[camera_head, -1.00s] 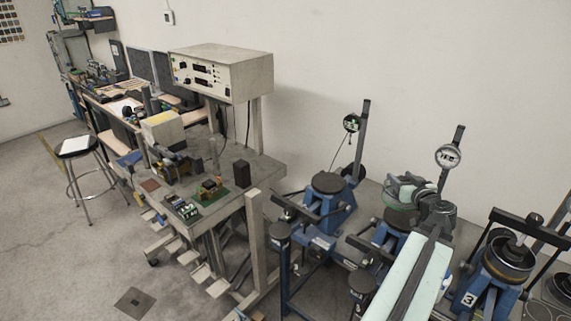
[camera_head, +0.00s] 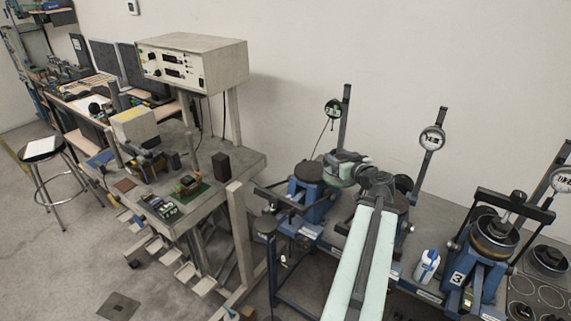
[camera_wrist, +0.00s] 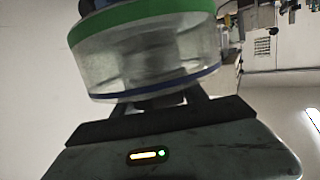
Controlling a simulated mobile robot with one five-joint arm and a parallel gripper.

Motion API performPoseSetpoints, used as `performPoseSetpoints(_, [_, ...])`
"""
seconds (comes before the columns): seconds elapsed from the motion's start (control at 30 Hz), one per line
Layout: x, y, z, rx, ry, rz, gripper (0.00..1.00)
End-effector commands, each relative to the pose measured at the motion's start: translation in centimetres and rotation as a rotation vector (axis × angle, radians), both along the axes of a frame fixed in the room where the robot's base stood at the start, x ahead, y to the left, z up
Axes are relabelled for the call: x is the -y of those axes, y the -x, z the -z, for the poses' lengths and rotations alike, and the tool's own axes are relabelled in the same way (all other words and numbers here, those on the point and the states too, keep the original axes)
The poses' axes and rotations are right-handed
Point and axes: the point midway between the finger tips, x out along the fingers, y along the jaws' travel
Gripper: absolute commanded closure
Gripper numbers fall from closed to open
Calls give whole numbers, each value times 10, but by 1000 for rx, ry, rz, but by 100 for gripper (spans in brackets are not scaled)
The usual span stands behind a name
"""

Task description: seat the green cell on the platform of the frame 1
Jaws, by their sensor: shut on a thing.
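The green cell is a clear cylinder with a green band at one end and a thin blue band at the other. In the wrist view the green cell (camera_wrist: 148,55) is tilted in the jaws and fills the upper middle. In the head view its green edge (camera_head: 340,183) shows under my gripper (camera_head: 345,170). My gripper is shut on the cell and holds it up, just right of the dark round platform (camera_head: 308,171) of the leftmost blue frame (camera_head: 305,205). I cannot read that frame's number. I cannot tell the cell's exact height above the platform.
A dial post (camera_head: 343,115) rises behind the leftmost frame. The middle frame is partly hidden by my arm. Frame 3 (camera_head: 480,265) holds a dark cylinder and crossbar. A grey cart (camera_head: 225,205) stands at left.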

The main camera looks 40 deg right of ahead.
Motion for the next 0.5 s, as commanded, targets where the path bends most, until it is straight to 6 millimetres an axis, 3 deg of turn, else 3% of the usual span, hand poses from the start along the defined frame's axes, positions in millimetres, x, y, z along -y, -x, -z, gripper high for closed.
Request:
performPoseSetpoints(0.1, [-42,-45,9,1,-1,-86,100])
performPoseSetpoints(0.2, [-75,-77,14,2,-1,-149,100])
performPoseSetpoints(0.33, [-107,-104,18,2,-1,-209,100])
performPoseSetpoints(0.5, [-128,-122,20,2,-1,-250,100])
